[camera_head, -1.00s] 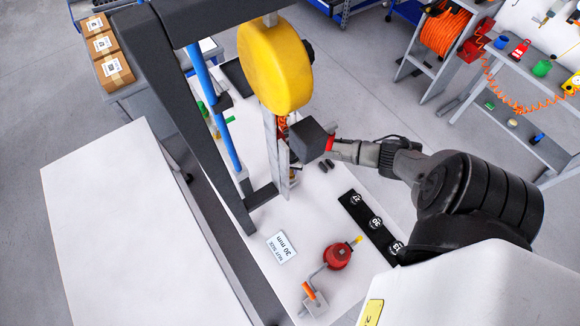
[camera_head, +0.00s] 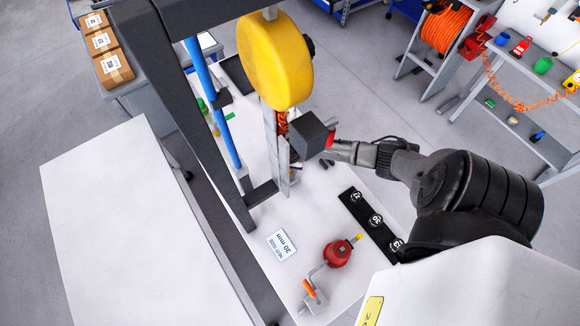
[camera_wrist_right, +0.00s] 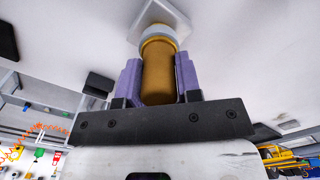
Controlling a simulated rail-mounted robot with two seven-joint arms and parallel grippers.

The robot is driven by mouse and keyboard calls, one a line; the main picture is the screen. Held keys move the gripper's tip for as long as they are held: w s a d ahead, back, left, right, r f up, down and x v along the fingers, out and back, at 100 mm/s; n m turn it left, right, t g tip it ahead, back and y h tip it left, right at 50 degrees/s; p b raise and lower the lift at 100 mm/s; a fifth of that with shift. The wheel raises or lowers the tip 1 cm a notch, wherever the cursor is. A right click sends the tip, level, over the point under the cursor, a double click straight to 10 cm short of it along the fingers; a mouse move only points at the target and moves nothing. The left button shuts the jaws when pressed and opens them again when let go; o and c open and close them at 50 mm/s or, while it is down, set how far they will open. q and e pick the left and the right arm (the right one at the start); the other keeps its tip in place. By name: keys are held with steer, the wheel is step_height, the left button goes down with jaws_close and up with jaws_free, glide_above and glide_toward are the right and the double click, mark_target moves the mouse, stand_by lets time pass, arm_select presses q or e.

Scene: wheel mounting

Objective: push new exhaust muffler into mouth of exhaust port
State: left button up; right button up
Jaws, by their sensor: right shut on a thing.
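My right gripper (camera_wrist_right: 157,68) has purple fingers, seen in the right wrist view. It is shut on a bronze-coloured cylinder, the muffler (camera_wrist_right: 158,78), held between the fingers. The muffler's far end meets a pale ring on a light square fitting (camera_wrist_right: 160,14), perhaps the exhaust port; its mouth is hidden, so depth of entry cannot be told. In the head view my right arm reaches left to a dark cube (camera_head: 310,135) beside the yellow wheel-shaped body (camera_head: 274,60). The fingers and muffler cannot be made out there. My left gripper is not in view.
A dark frame post (camera_head: 190,110) and blue rod (camera_head: 212,100) stand left of the yellow body. A red tool (camera_head: 338,253), a black numbered strip (camera_head: 372,222) and a 30 mm card (camera_head: 281,245) lie on the table. The white bench (camera_head: 140,230) at left is clear.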

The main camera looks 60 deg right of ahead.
steer(key=o, duration=0.8)
steer(key=shift+o, duration=1.4)
steer(key=shift+r, duration=0.1)
step_height(320, 180, up, 14)
steer(key=shift+f, duration=0.2)
